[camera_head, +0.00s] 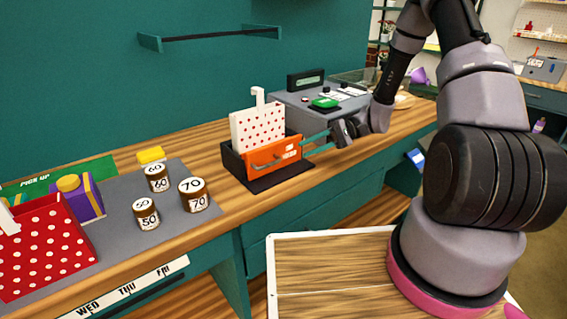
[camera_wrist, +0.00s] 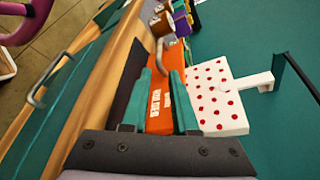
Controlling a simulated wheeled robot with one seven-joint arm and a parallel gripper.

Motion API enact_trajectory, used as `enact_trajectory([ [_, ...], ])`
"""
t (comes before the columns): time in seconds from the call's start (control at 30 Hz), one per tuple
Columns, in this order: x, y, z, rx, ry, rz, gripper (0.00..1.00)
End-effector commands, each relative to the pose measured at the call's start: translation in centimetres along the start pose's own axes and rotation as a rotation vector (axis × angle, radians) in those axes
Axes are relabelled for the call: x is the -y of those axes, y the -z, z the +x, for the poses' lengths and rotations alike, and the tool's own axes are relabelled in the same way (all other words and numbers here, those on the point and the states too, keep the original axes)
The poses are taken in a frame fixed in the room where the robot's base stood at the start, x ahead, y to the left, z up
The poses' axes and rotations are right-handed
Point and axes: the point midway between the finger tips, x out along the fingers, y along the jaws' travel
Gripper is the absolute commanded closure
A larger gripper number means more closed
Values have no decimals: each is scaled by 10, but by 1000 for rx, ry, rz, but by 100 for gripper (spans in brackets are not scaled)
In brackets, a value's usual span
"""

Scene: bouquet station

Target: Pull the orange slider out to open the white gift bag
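The white gift bag (camera_head: 258,128) with red dots stands upright in a dark holder (camera_head: 234,163) on the wooden counter. The bag (camera_wrist: 216,98) and slider (camera_wrist: 166,100) also show in the wrist view. My gripper (camera_head: 306,145) is at the slider's right end, its teal fingers pointing toward it. In the wrist view my gripper (camera_wrist: 161,72) has its fingers apart, with the orange front between them in the picture. I cannot tell whether they touch it. The handle is not clear there.
A grey register (camera_head: 320,103) stands behind on the right. Several numbered brown jars (camera_head: 193,195), a purple box (camera_head: 88,199) and a red dotted bag (camera_head: 45,245) stand on the left. The counter between jars and holder is clear.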

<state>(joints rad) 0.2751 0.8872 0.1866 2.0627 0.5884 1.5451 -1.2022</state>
Motion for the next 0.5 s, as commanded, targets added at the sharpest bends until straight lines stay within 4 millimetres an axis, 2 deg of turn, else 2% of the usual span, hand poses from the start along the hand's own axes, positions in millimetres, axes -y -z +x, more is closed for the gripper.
enact_trajectory([
  [0.23,-3,4,18,6,23,2,73],
  [0.5,-2,3,69,7,21,2,73],
])
